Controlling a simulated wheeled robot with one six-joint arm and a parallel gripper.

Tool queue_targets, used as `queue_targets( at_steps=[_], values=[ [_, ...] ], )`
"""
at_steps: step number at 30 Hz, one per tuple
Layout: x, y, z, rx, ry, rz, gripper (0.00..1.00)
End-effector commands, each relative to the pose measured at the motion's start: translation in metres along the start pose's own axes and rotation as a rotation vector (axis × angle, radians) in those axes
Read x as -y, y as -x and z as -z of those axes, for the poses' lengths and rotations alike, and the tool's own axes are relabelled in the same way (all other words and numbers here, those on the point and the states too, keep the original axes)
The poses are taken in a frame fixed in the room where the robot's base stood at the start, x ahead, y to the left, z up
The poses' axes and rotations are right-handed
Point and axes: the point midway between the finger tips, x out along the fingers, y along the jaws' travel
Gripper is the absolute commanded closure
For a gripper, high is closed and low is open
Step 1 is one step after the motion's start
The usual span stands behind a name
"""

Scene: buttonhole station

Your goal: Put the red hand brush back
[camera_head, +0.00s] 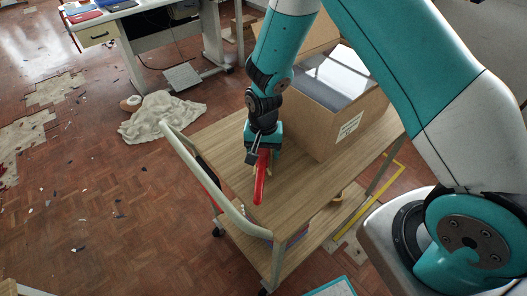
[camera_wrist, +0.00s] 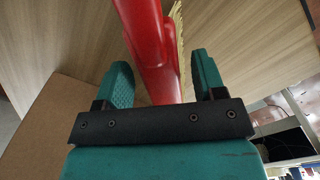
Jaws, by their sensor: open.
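The red hand brush (camera_head: 260,180) with pale bristles is on or just above the wooden cart top (camera_head: 215,140), under my arm's end. In the wrist view the red brush (camera_wrist: 152,45) runs between the two teal fingers, its bristles (camera_wrist: 177,35) along the right side. My gripper (camera_wrist: 160,78) is open around the brush, with a visible gap on each side of it. In the head view my gripper (camera_head: 262,155) points down at the brush, and its fingers are partly hidden.
A large cardboard box (camera_head: 335,110) stands on the cart right beside my gripper. The cart has a pale rail (camera_head: 215,185) along its left side. A crumpled cloth (camera_head: 160,117) lies on the parquet floor, and a desk (camera_head: 130,15) stands at the back left.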

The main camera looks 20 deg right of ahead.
Motion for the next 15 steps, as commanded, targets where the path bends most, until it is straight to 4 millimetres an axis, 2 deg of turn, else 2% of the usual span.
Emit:
queue_targets(
  at_steps=[9,15],
  values=[
    [0.001,0.073,0.001,-0.005,0.0,0.004,0.36],
    [0.0,0.106,0.001,-0.003,0.0,0.003,0.36]
  ],
)
